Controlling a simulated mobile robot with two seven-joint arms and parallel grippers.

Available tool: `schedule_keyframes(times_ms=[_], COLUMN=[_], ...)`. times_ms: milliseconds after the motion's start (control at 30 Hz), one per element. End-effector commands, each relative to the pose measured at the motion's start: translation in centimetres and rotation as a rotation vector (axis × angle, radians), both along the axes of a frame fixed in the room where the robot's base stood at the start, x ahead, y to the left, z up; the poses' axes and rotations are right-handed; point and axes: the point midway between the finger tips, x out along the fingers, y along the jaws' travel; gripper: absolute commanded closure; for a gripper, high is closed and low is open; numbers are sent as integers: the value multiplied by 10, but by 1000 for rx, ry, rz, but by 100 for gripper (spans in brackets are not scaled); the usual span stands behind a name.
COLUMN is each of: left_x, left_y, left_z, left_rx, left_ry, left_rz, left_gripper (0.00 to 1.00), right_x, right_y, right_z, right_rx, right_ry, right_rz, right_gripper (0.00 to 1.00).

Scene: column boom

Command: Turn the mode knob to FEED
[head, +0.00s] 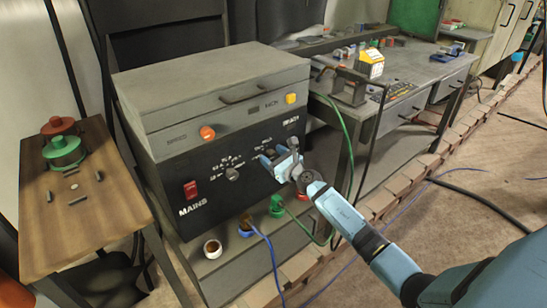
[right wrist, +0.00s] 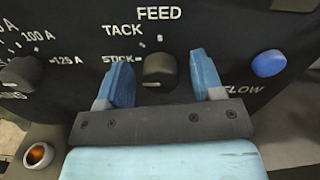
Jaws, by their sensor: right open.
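The mode knob (right wrist: 158,68) is dark and round, on the black front panel, with the labels STICK, TACK and FEED around its left and upper sides. In the right wrist view it sits between the two blue fingers of my right gripper (right wrist: 162,76). The fingers are open, with a visible gap on each side of the knob. I cannot clearly tell where its pointer is set. In the head view my right gripper (head: 274,156) is at the machine's (head: 215,100) front panel and hides the mode knob. My left gripper is not in view.
A second dark knob (right wrist: 22,73) with amp markings is left of the mode knob, and a blue knob (right wrist: 268,64) is right, near FLOW. A red MAINS switch (head: 190,189) is lower left. Coloured sockets with cables sit below. A wooden side table (head: 95,225) stands left.

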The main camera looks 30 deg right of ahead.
Motion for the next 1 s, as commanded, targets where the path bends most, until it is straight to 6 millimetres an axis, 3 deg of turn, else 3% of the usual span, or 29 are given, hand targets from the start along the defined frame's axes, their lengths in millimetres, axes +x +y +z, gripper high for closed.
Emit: schedule_keyframes(times_ms=[133, 300, 367, 733, 1000], left_x=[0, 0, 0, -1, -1], left_y=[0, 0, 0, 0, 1], left_z=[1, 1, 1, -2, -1], left_rx=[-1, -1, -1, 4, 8], left_ry=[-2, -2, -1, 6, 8], left_rz=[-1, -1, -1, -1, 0], left_gripper=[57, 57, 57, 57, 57], right_x=[0, 0, 0, -1, -1], right_y=[0, 0, 0, 0, -1], right_z=[0, 0, 0, 0, 0], right_rx=[0, 0, 0, 55, 234], right_ry=[0, 0, 0, 5, 19], right_rz=[0, 0, 0, 0, 0], right_gripper=[39, 78, 88, 88, 88])
